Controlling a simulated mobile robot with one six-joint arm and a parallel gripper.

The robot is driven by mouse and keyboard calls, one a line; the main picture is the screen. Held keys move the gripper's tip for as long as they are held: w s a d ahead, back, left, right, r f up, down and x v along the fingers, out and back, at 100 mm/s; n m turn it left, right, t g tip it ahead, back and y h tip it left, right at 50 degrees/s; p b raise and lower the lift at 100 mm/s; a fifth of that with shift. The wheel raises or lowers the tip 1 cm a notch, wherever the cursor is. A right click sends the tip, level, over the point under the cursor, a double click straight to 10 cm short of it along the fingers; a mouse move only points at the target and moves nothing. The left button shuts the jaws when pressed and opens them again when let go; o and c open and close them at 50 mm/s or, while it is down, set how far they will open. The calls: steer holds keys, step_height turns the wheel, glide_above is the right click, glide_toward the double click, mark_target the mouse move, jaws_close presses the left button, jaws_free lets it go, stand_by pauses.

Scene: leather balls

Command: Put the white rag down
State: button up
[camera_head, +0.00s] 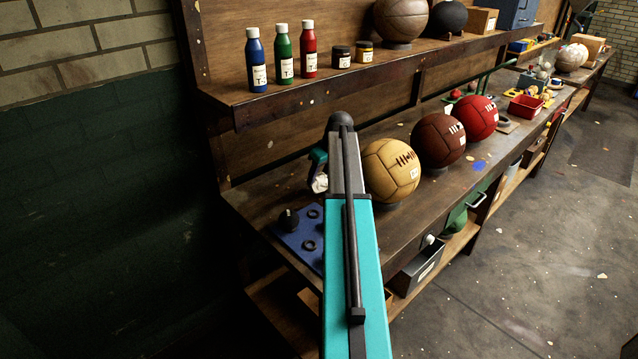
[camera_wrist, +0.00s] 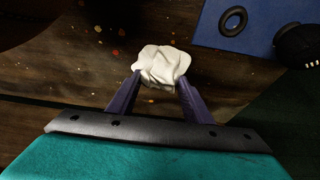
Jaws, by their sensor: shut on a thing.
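The white rag (camera_wrist: 162,65) is a crumpled bundle between the two fingertips of my gripper (camera_wrist: 160,88) in the wrist view. My gripper is shut on it. Dark, paint-specked wood of the workbench (camera_wrist: 60,75) lies behind the rag; I cannot tell whether the rag touches it. In the head view the rag (camera_head: 320,184) shows as a small white patch left of my arm, left of the tan ball. My arm hides part of the bench there.
A blue mat (camera_head: 290,238) with dark rings and a black knob-like thing (camera_head: 289,219) lies near the bench's near end. A tan ball (camera_head: 391,170), a brown ball (camera_head: 438,140) and a red ball (camera_head: 475,119) stand to the right. Bottles (camera_head: 284,55) stand on the shelf above.

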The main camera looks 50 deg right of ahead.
mark_target(321, 179)
steer(key=shift+f, duration=0.1)
steer(key=shift+f+p, duration=0.55)
steer(key=shift+f, duration=1.25)
steer(key=shift+f, duration=0.1)
steer(key=o, duration=0.9)
steer(key=shift+o, duration=0.2)
steer(key=b+v, duration=0.2)
steer(key=v, duration=1)
steer(key=shift+b, duration=0.35)
steer(key=shift+r, duration=0.3)
